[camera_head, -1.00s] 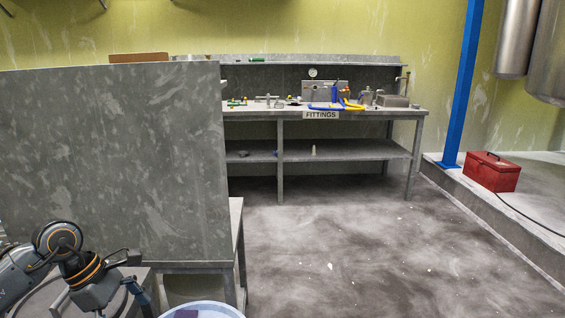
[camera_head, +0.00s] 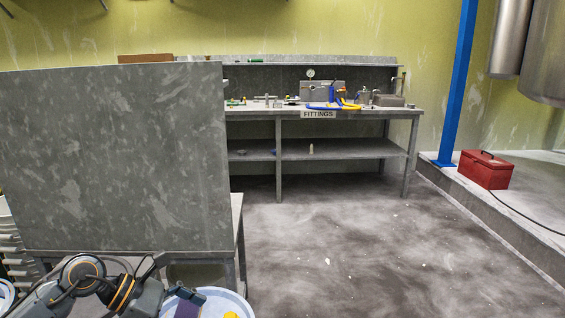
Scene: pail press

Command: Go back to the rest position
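My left arm comes in at the bottom left, and its gripper (camera_head: 182,296) is over the near side of a pale blue pail (camera_head: 240,301). Only part of the gripper shows, at the bottom edge, so I cannot tell whether it is open or shut. A dark purple item (camera_head: 187,310) and a yellow item (camera_head: 231,315) show inside the pail, cut off by the frame. My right gripper is not in view.
A tall grey panel (camera_head: 115,160) on a bench blocks the left. A bench labelled FITTINGS (camera_head: 318,114) stands at the back, holding hoses and fittings. A red toolbox (camera_head: 486,170) sits on a ledge beside a blue post (camera_head: 456,90). The middle floor is clear.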

